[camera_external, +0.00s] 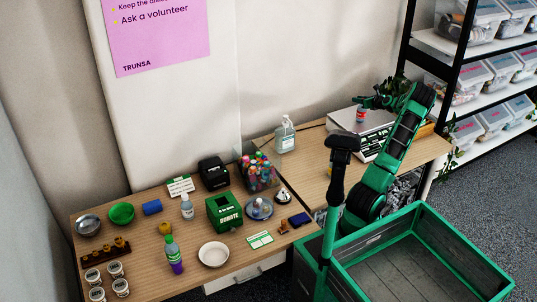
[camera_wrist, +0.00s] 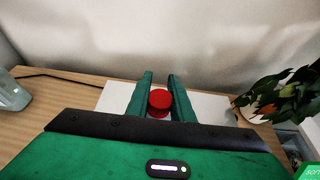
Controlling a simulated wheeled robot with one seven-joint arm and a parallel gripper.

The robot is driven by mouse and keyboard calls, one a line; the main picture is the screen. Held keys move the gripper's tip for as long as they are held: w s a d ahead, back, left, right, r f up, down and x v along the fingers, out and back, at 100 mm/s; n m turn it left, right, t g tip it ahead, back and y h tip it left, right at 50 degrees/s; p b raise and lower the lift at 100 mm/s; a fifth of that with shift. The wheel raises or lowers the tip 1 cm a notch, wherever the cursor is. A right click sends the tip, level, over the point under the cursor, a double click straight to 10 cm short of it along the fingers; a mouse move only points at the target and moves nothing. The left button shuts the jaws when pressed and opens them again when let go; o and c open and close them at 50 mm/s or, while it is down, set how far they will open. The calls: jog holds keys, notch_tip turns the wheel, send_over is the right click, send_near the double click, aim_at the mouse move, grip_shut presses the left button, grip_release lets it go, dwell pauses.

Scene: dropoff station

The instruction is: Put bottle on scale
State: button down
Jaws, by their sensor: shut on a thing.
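A bottle with a red cap (camera_wrist: 159,98) is between the two green fingers of my gripper (camera_wrist: 160,82), which is shut on it. In the external view the small bottle (camera_external: 360,114) is upright below my gripper (camera_external: 370,101), over the plate of the scale (camera_external: 343,119). I cannot tell whether its base touches the plate. The scale has a white top and a dark keypad front. In the wrist view the pale scale plate (camera_wrist: 208,105) lies beneath the fingers on both sides. The bottle's body is mostly hidden there below the cap.
A clear pump bottle (camera_external: 285,136) stands left of the scale, also in the wrist view (camera_wrist: 12,93). A leafy plant (camera_wrist: 283,93) is close on the right. The left table (camera_external: 145,215) holds many small items. Shelves with bins (camera_external: 470,85) stand at the right.

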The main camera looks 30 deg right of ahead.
jog(key=c, duration=1.6)
grip_release()
jog(key=shift+f, duration=0.1)
jog(key=shift+o, duration=0.2)
jog(key=v, duration=1.2)
jog(key=s+a+f+n+g, duration=0.2)
jog(key=s+a+n+g, duration=0.15)
jog(key=a+n, duration=0.5)
jog(key=s+a+f+n+g, duration=0.25)
jog(key=a+n+g, duration=0.2)
jog(key=a, duration=0.75)
jog(key=s+a+n+g, duration=0.2)
jog(key=s+a+n, duration=0.3)
jog(key=s, duration=0.5)
jog(key=s+a+r+n+g, duration=0.1)
jog(key=s+a+n+g, duration=0.1)
jog(key=s+a+n, duration=0.3)
jog(key=s+a+r+n+g, duration=0.1)
jog(key=s+a+n, duration=0.4)
jog(key=s, duration=0.9)
jog(key=shift+s+a+n+g, duration=0.4)
jog(key=shift+n, duration=0.4)
